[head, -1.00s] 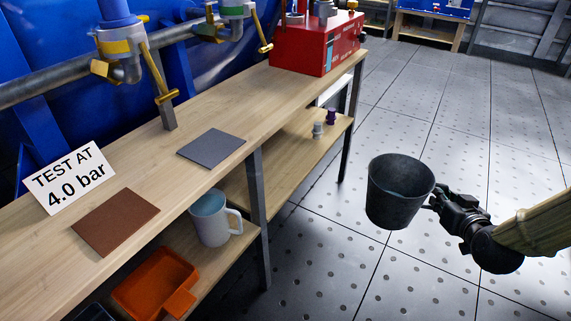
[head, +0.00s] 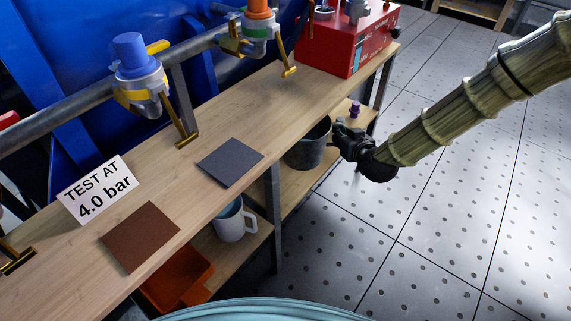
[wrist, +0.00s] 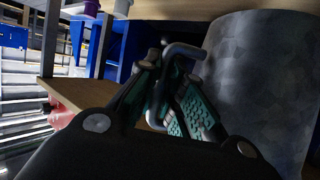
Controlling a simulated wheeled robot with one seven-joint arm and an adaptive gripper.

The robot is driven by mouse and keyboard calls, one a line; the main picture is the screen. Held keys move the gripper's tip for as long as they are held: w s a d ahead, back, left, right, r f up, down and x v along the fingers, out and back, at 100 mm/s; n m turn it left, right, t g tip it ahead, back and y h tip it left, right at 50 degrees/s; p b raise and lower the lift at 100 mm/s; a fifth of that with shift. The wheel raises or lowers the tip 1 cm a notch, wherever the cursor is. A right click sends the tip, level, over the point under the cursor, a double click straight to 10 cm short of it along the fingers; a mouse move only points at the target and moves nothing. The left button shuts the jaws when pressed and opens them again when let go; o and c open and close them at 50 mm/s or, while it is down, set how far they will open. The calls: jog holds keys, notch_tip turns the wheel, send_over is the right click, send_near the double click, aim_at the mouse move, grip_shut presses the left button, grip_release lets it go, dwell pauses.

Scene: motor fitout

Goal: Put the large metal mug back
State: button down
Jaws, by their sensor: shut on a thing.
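The large metal mug (head: 304,154) is a dark grey cylinder at the lower shelf (head: 297,190) of the workbench, partly hidden under the wooden top. It fills the right of the wrist view (wrist: 262,85). My gripper (head: 340,132) reaches in from the open floor side and is shut on the mug's handle (wrist: 180,52). The green-padded fingers (wrist: 172,90) are on either side of the bent handle in the wrist view. The mug looks about upright in the head view. I cannot tell whether its base touches the shelf.
A white mug (head: 231,226) and an orange tray (head: 177,279) are on the nearer lower shelf. A bench leg (head: 274,215) stands between it and the metal mug. A small purple item (head: 355,109) is beyond my gripper. A red box (head: 345,45) is on top. The floor at right is clear.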

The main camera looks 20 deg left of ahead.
aim_at(323, 130)
jog(key=shift+y, duration=0.4)
jog(key=a, duration=0.3)
jog(key=a+p, duration=0.1)
jog(key=a, duration=0.1)
jog(key=shift+a+r, duration=0.25)
jog(key=shift+r, duration=0.05)
jog(key=shift+a+f, duration=0.15)
jog(key=shift+a, duration=0.05)
jog(key=shift+f+b, duration=1.2)
jog(key=shift+f, duration=3.75)
jog(key=c, duration=1.5)
grip_release()
jog(key=shift+f, duration=0.1)
jog(key=shift+c, duration=0.2)
jog(key=shift+s+d+r, duration=0.1)
jog(key=shift+r, duration=0.1)
jog(key=p+v, duration=0.2)
jog(key=v, duration=1)
jog(key=shift+p, duration=0.35)
jog(key=shift+r, duration=0.15)
